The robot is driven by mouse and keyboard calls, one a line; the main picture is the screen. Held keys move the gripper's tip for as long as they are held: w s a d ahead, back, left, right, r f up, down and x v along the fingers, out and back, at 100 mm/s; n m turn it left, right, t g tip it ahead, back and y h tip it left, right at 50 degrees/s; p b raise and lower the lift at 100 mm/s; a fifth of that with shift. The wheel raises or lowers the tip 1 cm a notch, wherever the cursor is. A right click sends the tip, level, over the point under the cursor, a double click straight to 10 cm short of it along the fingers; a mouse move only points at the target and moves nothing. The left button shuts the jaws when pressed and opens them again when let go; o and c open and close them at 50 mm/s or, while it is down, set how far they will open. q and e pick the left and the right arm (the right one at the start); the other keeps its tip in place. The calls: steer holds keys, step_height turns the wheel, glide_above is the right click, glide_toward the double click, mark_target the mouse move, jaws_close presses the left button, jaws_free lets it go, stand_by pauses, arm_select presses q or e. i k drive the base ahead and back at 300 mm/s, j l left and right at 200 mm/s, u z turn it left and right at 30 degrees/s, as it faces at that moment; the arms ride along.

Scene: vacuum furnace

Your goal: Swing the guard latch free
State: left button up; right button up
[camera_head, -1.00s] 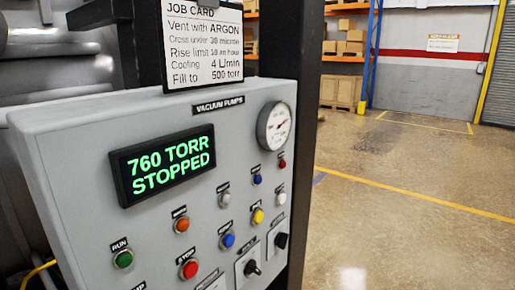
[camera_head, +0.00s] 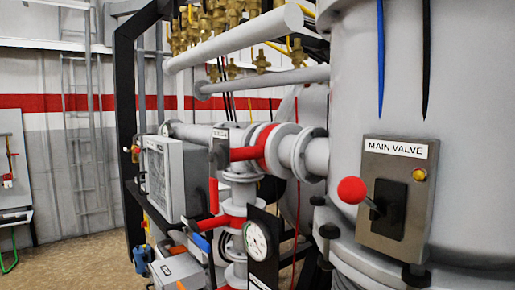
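I cannot make out a guard latch for certain in this view. A grey box labelled MAIN VALVE (camera_head: 397,200) is mounted on the large grey vessel at the right. A lever with a red ball knob (camera_head: 352,190) sticks out to the left from the black plate (camera_head: 390,209) on its front. A small yellow button or lamp (camera_head: 419,174) sits at the box's upper right. Neither of my grippers is in view.
The large grey vessel (camera_head: 465,120) fills the right side. Flanged pipes (camera_head: 318,157), red fittings and a round gauge (camera_head: 257,240) crowd the middle. A black upright frame (camera_head: 124,110) stands at the left. Open floor (camera_head: 85,268) shows at lower left.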

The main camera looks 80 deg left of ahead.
mark_target(138, 150)
steer(key=u, duration=3.55)
